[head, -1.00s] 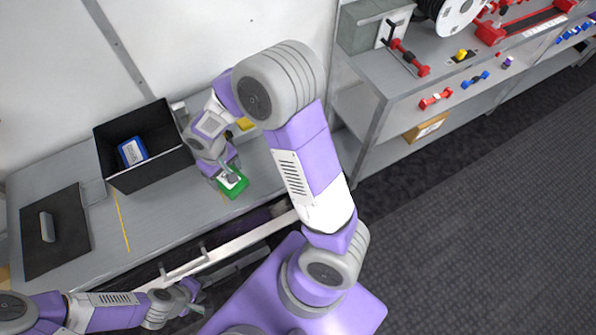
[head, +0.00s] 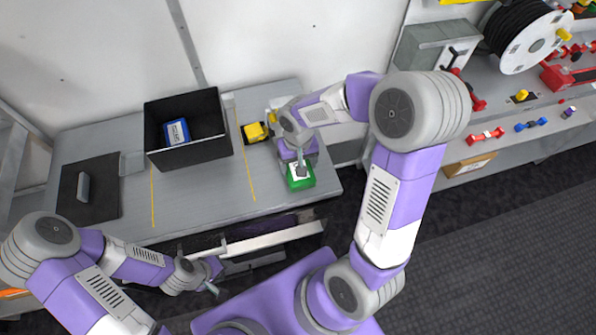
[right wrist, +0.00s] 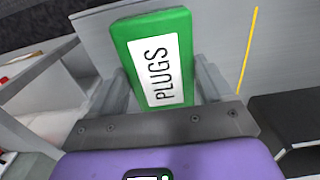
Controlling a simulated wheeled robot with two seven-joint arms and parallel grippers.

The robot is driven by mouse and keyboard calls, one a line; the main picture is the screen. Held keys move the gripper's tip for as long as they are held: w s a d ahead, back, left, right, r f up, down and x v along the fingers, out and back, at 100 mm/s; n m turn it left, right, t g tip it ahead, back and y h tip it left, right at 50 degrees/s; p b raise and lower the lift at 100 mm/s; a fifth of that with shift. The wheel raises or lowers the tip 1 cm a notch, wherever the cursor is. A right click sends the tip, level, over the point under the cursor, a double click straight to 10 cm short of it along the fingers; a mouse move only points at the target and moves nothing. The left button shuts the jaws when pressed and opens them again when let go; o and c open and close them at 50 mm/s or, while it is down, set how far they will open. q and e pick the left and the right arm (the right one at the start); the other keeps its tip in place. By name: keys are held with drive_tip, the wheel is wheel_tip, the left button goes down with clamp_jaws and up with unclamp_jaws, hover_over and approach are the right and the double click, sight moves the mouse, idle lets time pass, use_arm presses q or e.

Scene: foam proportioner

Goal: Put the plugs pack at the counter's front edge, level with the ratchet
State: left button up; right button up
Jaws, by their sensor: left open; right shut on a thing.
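The plugs pack (head: 301,182) is a green block with a white label, near the right end of the grey counter (head: 205,205), close to its front edge. My right gripper (head: 299,168) is shut on it from above. In the right wrist view the pack (right wrist: 124,40) sits between the two fingers (right wrist: 160,85), its label reading PLUGS. Whether it touches the counter I cannot tell. My left gripper (head: 211,287) is open and empty, low in front of the counter. I cannot make out a ratchet for certain.
A black open bin (head: 165,157) holds a blue pack (head: 177,131). A yellow item (head: 254,132) lies right of the bin. A dark panel (head: 100,205) with a grey handle lies at the left. Yellow lines cross the counter, with free surface between them. A drawer front (head: 270,239) shows below.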

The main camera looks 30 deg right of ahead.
wheel_tip(320, 180, down, 3)
drive_tip(key=shift+f+b, duration=0.1)
drive_tip(key=shift+b, duration=0.3)
drive_tip(key=shift+f, duration=0.35)
drive_tip(key=shift+f, duration=0.1)
drive_tip(key=o, duration=1.1)
